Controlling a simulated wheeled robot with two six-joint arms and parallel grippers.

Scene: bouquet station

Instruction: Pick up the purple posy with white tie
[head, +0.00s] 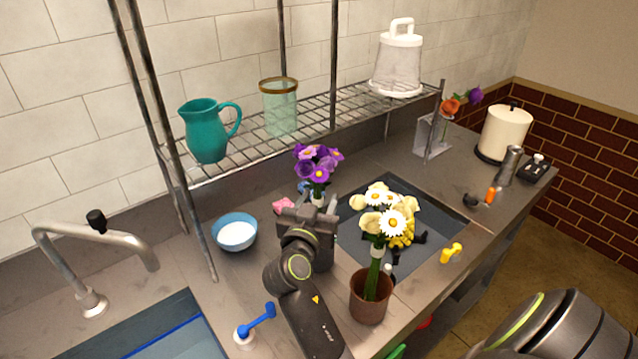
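The purple posy (317,165) stands roughly upright near the middle of the head view, with purple blooms and green leaves. Its white tie (318,199) shows just below the blooms. My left gripper is not in view.
A brown pot (369,299) with a white daisy posy (384,222) stands close right of my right arm. A dark tray (352,236) holds loose flowers. A blue bowl (235,232) and pink item (284,206) are left. A wire shelf (235,160) stands behind.

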